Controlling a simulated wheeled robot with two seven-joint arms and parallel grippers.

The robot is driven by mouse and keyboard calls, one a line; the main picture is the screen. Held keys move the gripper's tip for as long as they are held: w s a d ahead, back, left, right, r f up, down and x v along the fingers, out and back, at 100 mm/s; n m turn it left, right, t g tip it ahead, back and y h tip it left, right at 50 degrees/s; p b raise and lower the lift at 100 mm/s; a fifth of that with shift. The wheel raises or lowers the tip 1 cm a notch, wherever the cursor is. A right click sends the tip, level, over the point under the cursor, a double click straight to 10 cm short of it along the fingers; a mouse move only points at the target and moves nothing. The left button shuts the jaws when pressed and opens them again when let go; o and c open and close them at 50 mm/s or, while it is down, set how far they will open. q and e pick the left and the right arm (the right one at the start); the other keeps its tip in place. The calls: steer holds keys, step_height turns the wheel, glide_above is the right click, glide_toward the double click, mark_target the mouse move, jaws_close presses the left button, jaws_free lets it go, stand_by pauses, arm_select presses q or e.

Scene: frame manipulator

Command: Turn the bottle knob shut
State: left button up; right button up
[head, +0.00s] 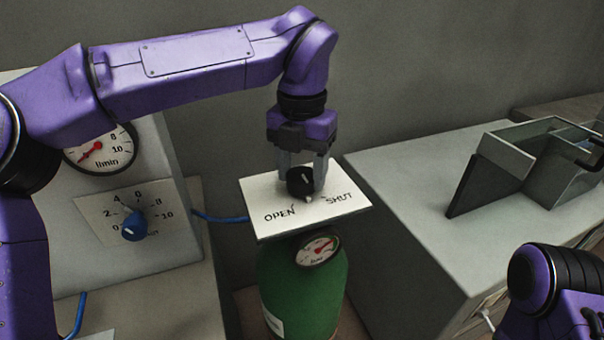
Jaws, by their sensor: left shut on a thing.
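The bottle knob (300,183) is a small black knob with a white pointer mark. It sits on a white plate (344,207) marked OPEN on the left and SHUT on the right. Its mark lies between the two words. The plate is on top of a green bottle (285,283) with a small round gauge (318,250). My left gripper (304,180) points down from above and is shut on the knob, with its fingers on either side. Only part of my right arm shows at the lower right; its gripper is out of view.
A panel (178,235) on the left carries a dial gauge (101,150) and a blue knob (134,226) with a scale. A blue hose (222,219) runs towards the bottle. A grey cabinet (400,215) on the right bears an open box (560,165) with a dark flap.

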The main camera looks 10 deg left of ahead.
mark_target(302, 174)
arm_select(q)
steer(key=n+b, duration=0.3)
steer(key=n, duration=0.2)
steer(key=shift+f+n, duration=0.1)
steer(key=shift+n, duration=0.2)
steer(key=shift+n+b, duration=1)
steer(key=shift+n, duration=0.6)
steer(key=shift+r, duration=0.2)
steer(key=o, duration=1)
steer(key=shift+o, duration=0.2)
step_height(302, 174, up, 10)
steer(key=p, duration=0.3)
steer(key=shift+r, duration=0.25)
